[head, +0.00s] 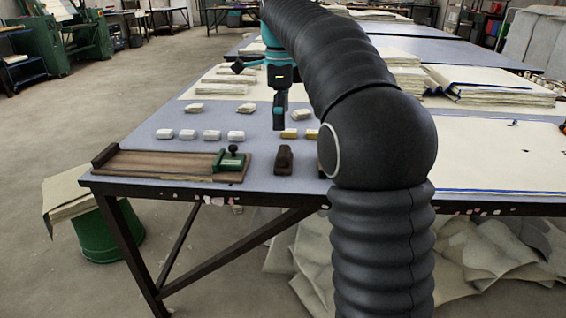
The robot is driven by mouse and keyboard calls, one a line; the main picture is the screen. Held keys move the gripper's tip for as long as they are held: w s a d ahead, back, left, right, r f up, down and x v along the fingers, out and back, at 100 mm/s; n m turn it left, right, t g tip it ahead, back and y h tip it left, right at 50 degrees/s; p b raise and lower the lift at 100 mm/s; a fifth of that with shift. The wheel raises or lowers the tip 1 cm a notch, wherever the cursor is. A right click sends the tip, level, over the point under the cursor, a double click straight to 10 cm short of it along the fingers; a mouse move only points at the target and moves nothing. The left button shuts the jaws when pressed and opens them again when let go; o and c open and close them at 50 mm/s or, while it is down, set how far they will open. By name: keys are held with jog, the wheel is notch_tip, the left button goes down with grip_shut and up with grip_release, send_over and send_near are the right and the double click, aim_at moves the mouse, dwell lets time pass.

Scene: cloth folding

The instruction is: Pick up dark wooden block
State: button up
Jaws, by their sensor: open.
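The dark wooden block (284,160) stands on the blue-grey tabletop near its front edge, just right of a wooden board with a green fitting. It looks like a short dark brown block with a raised top. My gripper (279,118) points down over the table, above and behind the block in the picture, and apart from it. It is open, with nothing seen in it; the gap between its fingers is hard to make out at this size. My black arm covers the tabletop right of the block.
The wooden board (160,164) with a green clamp-like fitting (232,158) lies close left of the block. Several small white blocks (212,135) and yellowish blocks (289,133) sit behind it. Cloth stacks (490,85) lie farther back. A green bin (108,238) stands on the floor at left.

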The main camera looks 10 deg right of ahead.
send_over(284, 150)
jog(key=f, duration=0.4)
jog(key=shift+s+a+f+b, duration=0.1)
jog(key=shift+s+a+b, duration=0.1)
jog(key=shift+a+b, duration=0.15)
jog(key=shift+w+d+f+b, duration=0.1)
jog(key=shift+d+f+b, duration=0.15)
jog(key=shift+f, duration=1.1)
jog(key=shift+d+f+b, duration=0.1)
jog(key=shift+f+b, duration=0.1)
jog(key=shift+f, duration=1.1)
jog(key=c, duration=1.2)
jog(key=shift+r, duration=0.1)
jog(key=shift+r, duration=0.55)
notch_tip(284, 150, up, 3)
jog(key=shift+p, duration=0.5)
jog(key=w+d+r+p, duration=0.1)
jog(key=d+r+p, duration=0.1)
jog(key=d+r, duration=0.4)
jog(key=d, duration=0.5)
jog(key=shift+w+d+r, duration=0.25)
jog(key=shift+w+r, duration=0.1)
jog(key=shift+r, duration=0.05)
